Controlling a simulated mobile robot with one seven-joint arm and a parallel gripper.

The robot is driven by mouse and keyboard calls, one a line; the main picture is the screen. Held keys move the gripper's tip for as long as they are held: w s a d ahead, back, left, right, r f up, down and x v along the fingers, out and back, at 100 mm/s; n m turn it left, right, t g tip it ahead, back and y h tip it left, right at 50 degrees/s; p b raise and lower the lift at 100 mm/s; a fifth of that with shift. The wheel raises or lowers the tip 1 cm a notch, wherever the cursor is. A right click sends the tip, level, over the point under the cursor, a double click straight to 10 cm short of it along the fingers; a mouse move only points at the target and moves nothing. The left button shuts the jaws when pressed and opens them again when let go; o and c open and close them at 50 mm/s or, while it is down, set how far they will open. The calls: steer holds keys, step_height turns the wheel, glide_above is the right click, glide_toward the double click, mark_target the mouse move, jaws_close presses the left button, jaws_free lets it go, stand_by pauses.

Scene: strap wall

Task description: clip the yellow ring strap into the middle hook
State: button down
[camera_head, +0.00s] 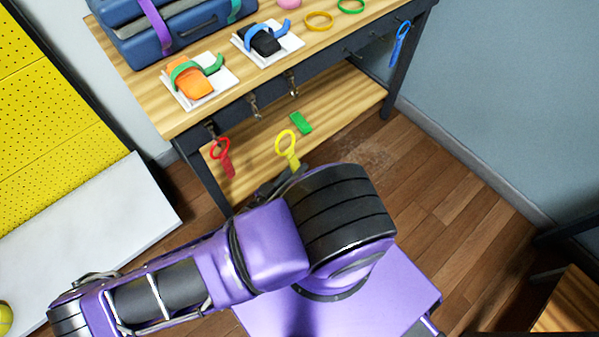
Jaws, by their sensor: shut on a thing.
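The yellow ring strap (286,142) is upright in front of the workbench, its ring at the top and its short tail below. My gripper (291,174), mostly hidden behind my purple arm, is shut on the strap's tail. Small metal hooks line the dark front rail of the bench, including one hook (253,106) and another hook (293,85) to its right. Both look empty. The ring is below these hooks and apart from them in the picture. I cannot tell how far it is from the rail in depth.
A red strap (222,156) hangs at the rail's left end, a blue strap (400,43) at its right. The wooden bench top (145,90) holds a blue case (186,30), strapped items on white plates and loose rings. A green block (301,122) lies on the lower shelf (343,100).

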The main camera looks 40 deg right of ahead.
steer(key=w+f+b, duration=0.2)
steer(key=w+b, duration=0.1)
steer(key=w, duration=0.7)
steer(key=shift+w+a+f+b, duration=0.15)
steer(key=shift+f+b, duration=0.1)
steer(key=shift+b, duration=0.05)
stand_by(1.1)
steer(key=shift+f, duration=0.25)
stand_by(0.5)
steer(key=c, duration=0.8)
jaws_free()
steer(key=shift+o, duration=0.2)
steer(key=v, duration=1.7)
steer(key=shift+a, duration=0.2)
